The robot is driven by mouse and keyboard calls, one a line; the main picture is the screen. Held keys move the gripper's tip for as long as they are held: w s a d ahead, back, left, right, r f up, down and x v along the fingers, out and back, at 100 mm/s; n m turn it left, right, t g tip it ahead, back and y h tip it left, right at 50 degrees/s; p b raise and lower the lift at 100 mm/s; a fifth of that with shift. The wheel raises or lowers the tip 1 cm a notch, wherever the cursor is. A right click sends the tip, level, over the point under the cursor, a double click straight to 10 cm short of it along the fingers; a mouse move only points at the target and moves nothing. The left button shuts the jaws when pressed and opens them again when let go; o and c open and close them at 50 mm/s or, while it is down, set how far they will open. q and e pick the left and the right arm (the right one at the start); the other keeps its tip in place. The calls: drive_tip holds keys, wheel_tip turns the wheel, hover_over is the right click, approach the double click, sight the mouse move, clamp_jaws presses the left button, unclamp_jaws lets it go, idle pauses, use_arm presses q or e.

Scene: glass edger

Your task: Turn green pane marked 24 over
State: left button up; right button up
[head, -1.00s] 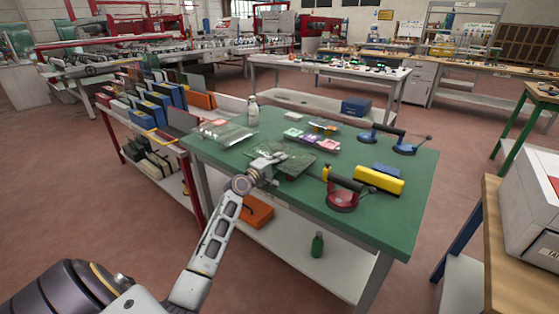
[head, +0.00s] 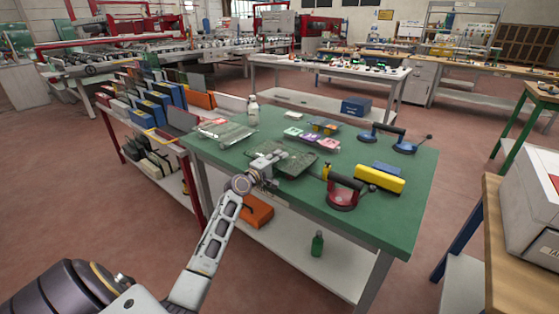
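A dark green, glassy pane (head: 296,160) lies on the green-topped table (head: 395,222), near the middle of its front half. Any number on it is too small to read, so I cannot confirm it is pane 24. My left gripper (head: 275,159) is at the pane's left side, low over the table. Its fingers are small and partly hidden by its own body, so I cannot tell whether they are open or touch the pane. My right gripper is not in view.
A stack of clear panes (head: 228,133) and a white bottle (head: 252,110) stand at the table's left. Small coloured blocks (head: 328,144) lie behind the pane. A red suction cup (head: 342,196), a yellow block (head: 379,179) and a blue double suction lifter (head: 404,146) lie to the right.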

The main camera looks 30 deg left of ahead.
use_arm(q)
drive_tip(key=shift+o, duration=0.2)
drive_tip(key=shift+f, duration=0.2)
drive_tip(key=shift+s, duration=0.15)
drive_tip(key=s, duration=1.1)
drive_tip(key=shift+s+a, duration=0.3)
drive_tip(key=shift+a, duration=0.15)
drive_tip(key=shift+r, duration=0.1)
idle(0.9)
drive_tip(key=shift+s, duration=0.1)
